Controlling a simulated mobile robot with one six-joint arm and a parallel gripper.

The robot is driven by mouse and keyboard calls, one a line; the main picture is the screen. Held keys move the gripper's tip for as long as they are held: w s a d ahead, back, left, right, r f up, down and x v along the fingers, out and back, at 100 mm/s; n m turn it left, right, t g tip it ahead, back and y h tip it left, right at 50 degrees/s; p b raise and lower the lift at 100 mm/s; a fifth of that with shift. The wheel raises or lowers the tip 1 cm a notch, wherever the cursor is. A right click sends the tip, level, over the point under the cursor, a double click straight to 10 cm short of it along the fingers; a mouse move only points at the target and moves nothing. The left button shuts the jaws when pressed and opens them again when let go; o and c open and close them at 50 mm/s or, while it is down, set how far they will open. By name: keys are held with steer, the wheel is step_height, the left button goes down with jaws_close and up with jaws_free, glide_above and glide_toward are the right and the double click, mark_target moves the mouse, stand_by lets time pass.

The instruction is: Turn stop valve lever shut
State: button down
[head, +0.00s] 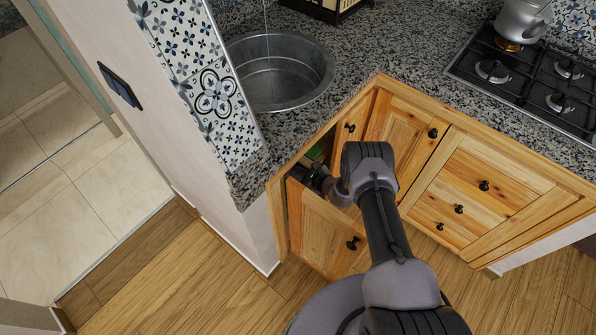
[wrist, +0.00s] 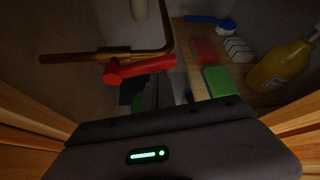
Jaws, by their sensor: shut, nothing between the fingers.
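The red stop valve lever (wrist: 148,67) shows in the wrist view, inside the dim cabinet under the sink. It lies roughly along the brass-coloured pipe (wrist: 75,57), slightly tilted, its right end higher than its left. My gripper (wrist: 150,93) is shut and empty; its dark fingers are just below the lever in the picture. I cannot tell whether they touch it. In the head view my gripper (head: 314,174) reaches into the open corner cabinet, where the lever is hidden.
The open cabinet door (head: 322,232) stands beside my arm. Inside, a wooden shelf (wrist: 191,52) holds a green sponge (wrist: 219,81), a yellow bottle (wrist: 281,66) and a white-and-blue item (wrist: 226,28). A thin water stream (head: 266,28) falls into the metal sink (head: 282,88).

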steer(key=shift+r, duration=0.35)
stand_by(0.3)
steer(key=shift+s+a+r+p, duration=0.2)
steer(key=shift+s+a+r, duration=0.15)
steer(key=shift+r, duration=0.35)
steer(key=shift+s+a+r+p, duration=0.15)
steer(key=shift+s+a+r, duration=0.15)
steer(key=shift+r, duration=0.35)
steer(key=shift+s+a+r+p, duration=0.25)
steer(key=shift+s+r, duration=0.1)
steer(key=shift+r, duration=0.35)
steer(key=shift+s+a+r, duration=0.1)
steer(key=shift+s, duration=0.05)
